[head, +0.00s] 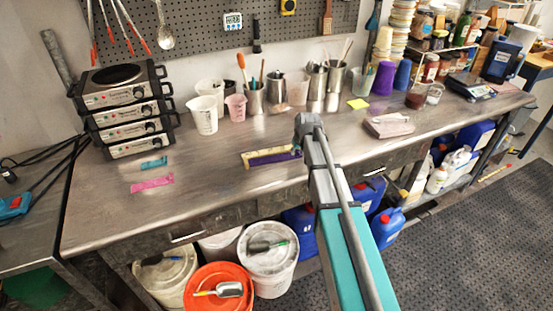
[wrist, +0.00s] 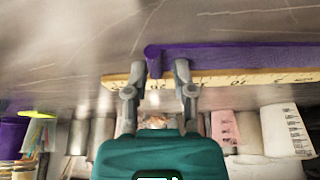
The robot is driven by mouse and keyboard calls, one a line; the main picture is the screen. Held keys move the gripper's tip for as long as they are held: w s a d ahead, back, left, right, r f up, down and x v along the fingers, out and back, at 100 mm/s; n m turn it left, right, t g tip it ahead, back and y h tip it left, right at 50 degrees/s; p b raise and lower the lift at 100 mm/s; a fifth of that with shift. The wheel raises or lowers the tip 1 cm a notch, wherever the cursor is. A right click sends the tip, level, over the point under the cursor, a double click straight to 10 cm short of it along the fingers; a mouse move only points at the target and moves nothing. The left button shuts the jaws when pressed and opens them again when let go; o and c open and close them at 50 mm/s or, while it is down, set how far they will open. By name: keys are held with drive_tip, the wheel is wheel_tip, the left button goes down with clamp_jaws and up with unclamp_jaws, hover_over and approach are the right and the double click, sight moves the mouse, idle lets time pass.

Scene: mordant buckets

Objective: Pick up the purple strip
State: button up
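The purple strip (head: 272,158) lies on the steel bench beside a yellow ruler (head: 250,154). In the wrist view the purple strip (wrist: 240,56) runs to the right along the ruler (wrist: 235,79), and its near end looks raised or curled. My gripper (wrist: 160,68) is open, with one finger on each side of that end. A gap shows between the fingers and the strip, so it is not gripped. In the head view my own arm hides the gripper and may cover the strip's right end.
A pink strip (head: 152,184) and a teal strip (head: 154,163) lie on the left of the bench (head: 215,190). Stacked hot plates (head: 122,110), white cups (head: 203,115) and metal beakers (head: 317,85) stand behind. A folded cloth-like pad (head: 389,125) lies right of my arm.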

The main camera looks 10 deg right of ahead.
clamp_jaws()
idle(0.4)
drive_tip(key=shift+r, duration=0.2)
drive_tip(key=shift+r+p, duration=0.85)
drive_tip(key=shift+p, duration=0.2)
drive_tip(key=s+d+r+p, duration=0.5)
drive_tip(key=s+r+p, duration=0.6)
drive_tip(key=s, duration=0.2)
drive_tip(key=a, duration=0.4)
drive_tip(key=shift+s+a+r, duration=0.1)
drive_tip(key=shift+s+a, duration=0.1)
drive_tip(key=shift+s, duration=0.15)
